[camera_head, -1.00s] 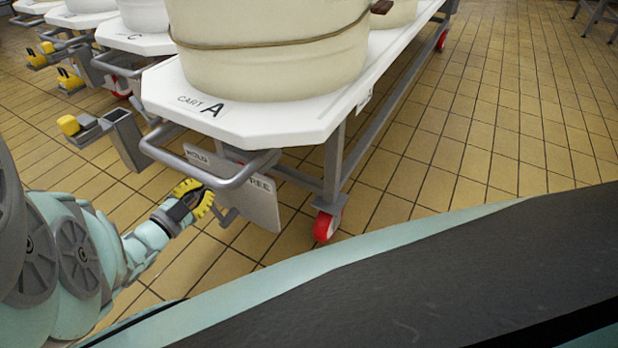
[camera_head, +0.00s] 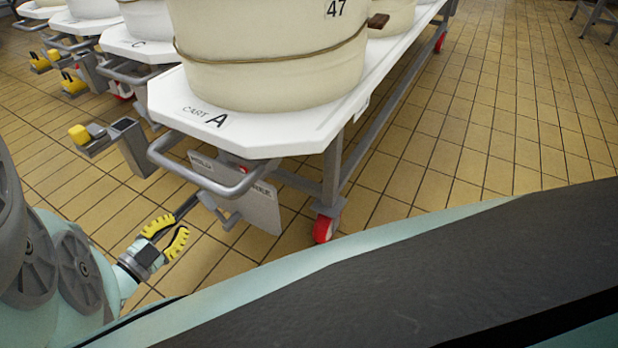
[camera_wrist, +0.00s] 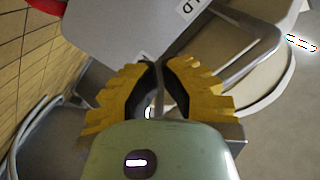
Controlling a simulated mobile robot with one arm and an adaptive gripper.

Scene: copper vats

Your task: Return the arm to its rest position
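My gripper (camera_head: 175,228) is at the lower left of the head view, in front of cart A (camera_head: 285,138). Its two yellow ridged fingers are spread apart and hold nothing that I can see. A dark lever (camera_head: 187,206) below the cart's front handle points toward the fingertips. In the wrist view my gripper (camera_wrist: 161,68) shows a gap between its fingers, with a thin grey bar (camera_wrist: 158,100) seen in the gap. I cannot tell whether the bar touches a finger.
Cart A's grey handle (camera_head: 205,182) and hanging sign plate (camera_head: 250,205) are close to my gripper. A red caster (camera_head: 323,229) stands below the cart. More carts with yellow-tipped levers (camera_head: 79,134) stand at left. Tiled floor (camera_head: 480,130) at right is clear.

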